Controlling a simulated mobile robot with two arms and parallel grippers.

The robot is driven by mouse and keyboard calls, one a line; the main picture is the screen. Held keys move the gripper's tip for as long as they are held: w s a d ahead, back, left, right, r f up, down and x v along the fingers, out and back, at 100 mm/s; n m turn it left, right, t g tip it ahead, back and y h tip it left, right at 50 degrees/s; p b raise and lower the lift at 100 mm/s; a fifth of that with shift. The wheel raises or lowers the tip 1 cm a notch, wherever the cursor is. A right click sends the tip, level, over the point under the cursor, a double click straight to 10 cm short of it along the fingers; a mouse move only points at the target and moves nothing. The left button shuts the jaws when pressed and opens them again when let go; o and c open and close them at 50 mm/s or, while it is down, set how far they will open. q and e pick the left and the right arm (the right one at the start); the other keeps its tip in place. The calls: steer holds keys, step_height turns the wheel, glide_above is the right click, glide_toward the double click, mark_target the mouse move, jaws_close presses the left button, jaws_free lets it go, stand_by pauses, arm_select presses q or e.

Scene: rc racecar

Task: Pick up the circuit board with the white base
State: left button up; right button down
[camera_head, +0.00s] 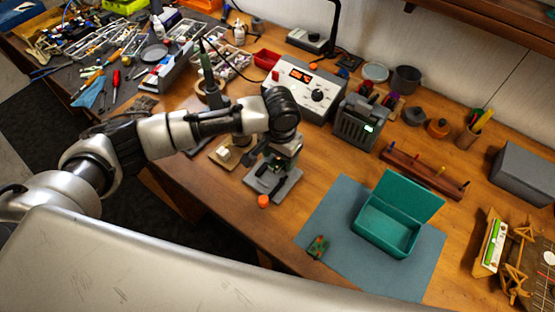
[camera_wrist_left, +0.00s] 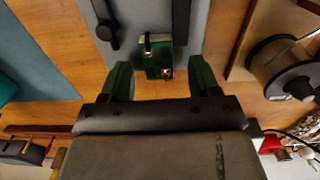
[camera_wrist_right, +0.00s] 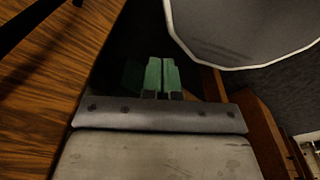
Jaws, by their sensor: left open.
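A small green circuit board (camera_wrist_left: 158,57) with dark and reddish parts lies at the edge of a grey stand base (camera_wrist_left: 225,20) in the left wrist view. Another small green board (camera_head: 318,246) lies on the blue mat. My right gripper (camera_wrist_right: 162,76) is shut and empty.
A teal open box (camera_head: 388,228) stands on the blue mat (camera_head: 330,205). An orange cap (camera_head: 263,201) lies by the stand near the table's front edge. A soldering station (camera_head: 304,87) stands behind my left arm. A spool (camera_wrist_left: 285,65) is beside the stand.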

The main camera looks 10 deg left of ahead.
arm_select(q)
steer(key=shift+f, duration=0.35)
steer(key=c, duration=1)
steer(key=shift+r, duration=0.1)
